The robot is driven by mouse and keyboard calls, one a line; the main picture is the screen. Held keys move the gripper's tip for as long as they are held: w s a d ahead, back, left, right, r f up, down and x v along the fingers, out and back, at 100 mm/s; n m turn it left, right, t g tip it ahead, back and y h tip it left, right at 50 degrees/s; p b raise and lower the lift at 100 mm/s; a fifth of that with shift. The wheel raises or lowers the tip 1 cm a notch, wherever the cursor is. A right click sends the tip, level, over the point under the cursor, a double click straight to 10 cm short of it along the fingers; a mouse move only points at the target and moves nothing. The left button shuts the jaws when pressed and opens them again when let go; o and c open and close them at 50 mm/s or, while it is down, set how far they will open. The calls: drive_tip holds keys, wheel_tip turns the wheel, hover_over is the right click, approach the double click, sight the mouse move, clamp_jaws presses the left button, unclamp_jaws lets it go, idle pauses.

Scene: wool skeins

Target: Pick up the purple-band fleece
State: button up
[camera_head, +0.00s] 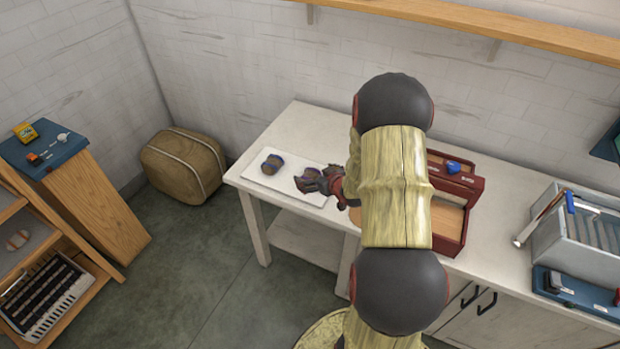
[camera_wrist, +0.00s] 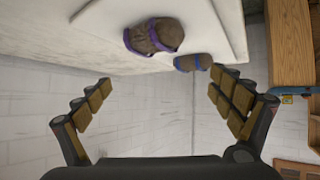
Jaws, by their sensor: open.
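The purple-band fleece (camera_head: 306,182) is a brown bundle with purple bands, lying on a white board on the bench in the head view. In the wrist view it shows at the top centre (camera_wrist: 152,37), beyond the fingertips. My gripper (camera_head: 324,180) is close to its right side in the head view and partly overlaps it. In the wrist view my gripper (camera_wrist: 160,80) is open, with its fingers wide apart and nothing between them. Whether a finger touches the fleece cannot be told.
A blue-band fleece (camera_head: 271,164) lies left of the purple-band one on the white board (camera_head: 262,183); it also shows in the wrist view (camera_wrist: 193,62). A red divided tray (camera_head: 459,205) stands to the right, partly behind my arm. A grey bin (camera_head: 575,243) stands at the far right.

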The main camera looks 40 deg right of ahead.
sight(310, 175)
drive_tip(key=shift+o, duration=0.3)
drive_tip(key=f, duration=0.1)
drive_tip(key=s+f, duration=0.1)
drive_tip(key=f, duration=0.1)
drive_tip(key=shift+s+d+f+t, duration=0.15)
drive_tip(key=shift+s+d+t, duration=0.05)
drive_tip(key=shift+d+t, duration=0.15)
drive_tip(key=shift+w+f, duration=0.1)
drive_tip(key=shift+f, duration=0.15)
drive_tip(key=shift+b+x, duration=0.3)
drive_tip(key=shift+x, duration=0.9)
drive_tip(key=shift+w+d+f, duration=0.1)
drive_tip(key=shift+w+d, duration=0.1)
drive_tip(key=shift+w, duration=0.4)
drive_tip(key=b+x, duration=0.1)
drive_tip(key=x, duration=0.3)
drive_tip(key=c, duration=0.4)
drive_tip(key=c, duration=0.5)
